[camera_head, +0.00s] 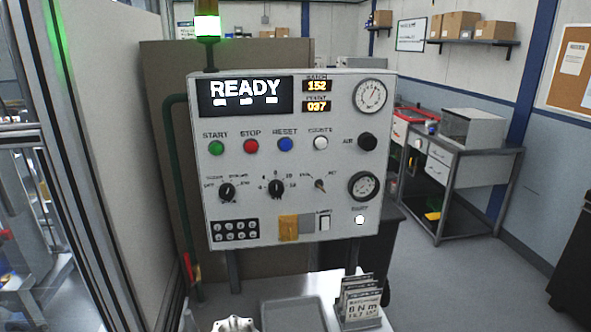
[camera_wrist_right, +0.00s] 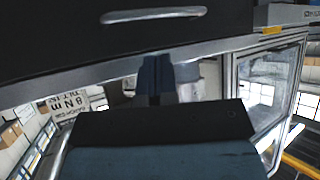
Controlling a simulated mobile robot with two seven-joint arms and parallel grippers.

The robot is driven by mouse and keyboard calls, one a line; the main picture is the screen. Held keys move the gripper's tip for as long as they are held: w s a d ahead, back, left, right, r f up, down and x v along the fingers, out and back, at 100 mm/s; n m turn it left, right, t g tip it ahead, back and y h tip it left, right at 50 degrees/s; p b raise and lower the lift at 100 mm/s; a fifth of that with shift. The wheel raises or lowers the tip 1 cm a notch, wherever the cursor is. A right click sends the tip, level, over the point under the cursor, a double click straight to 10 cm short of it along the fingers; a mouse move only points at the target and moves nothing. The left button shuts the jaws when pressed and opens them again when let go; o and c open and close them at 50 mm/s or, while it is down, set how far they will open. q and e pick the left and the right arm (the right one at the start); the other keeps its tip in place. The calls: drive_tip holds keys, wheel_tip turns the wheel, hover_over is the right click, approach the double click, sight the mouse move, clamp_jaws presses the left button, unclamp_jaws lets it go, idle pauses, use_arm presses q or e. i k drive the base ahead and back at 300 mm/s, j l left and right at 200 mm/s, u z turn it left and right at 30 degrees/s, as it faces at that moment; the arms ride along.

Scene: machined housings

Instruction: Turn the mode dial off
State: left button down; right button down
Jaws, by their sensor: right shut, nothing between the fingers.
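The white control panel (camera_head: 285,225) stands in the middle of the head view, with READY on its display. A black dial (camera_head: 227,191) at the left of its lower row has small labels around it, too small to read surely; it looks like the mode dial. A second black dial (camera_head: 276,188) has numbers around it, and a small key-like switch (camera_head: 320,185) is to its right. My right gripper (camera_wrist_right: 157,78) shows in the right wrist view, shut and empty. Neither gripper shows in the head view, and nothing touches the dials there.
Below the panel are a grey tray (camera_head: 292,314), a metal housing (camera_head: 234,324) and a rack of cards (camera_head: 360,302). Cards also show upside down in the wrist view (camera_wrist_right: 72,104). A green pipe (camera_head: 177,180) runs left of the panel. The space before the panel face looks clear.

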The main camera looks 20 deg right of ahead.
sight(227, 191)
drive_tip(key=i+j, duration=0.1)
drive_tip(key=j, duration=0.95)
drive_tip(key=i+j+z, duration=0.1)
drive_tip(key=j, duration=0.45)
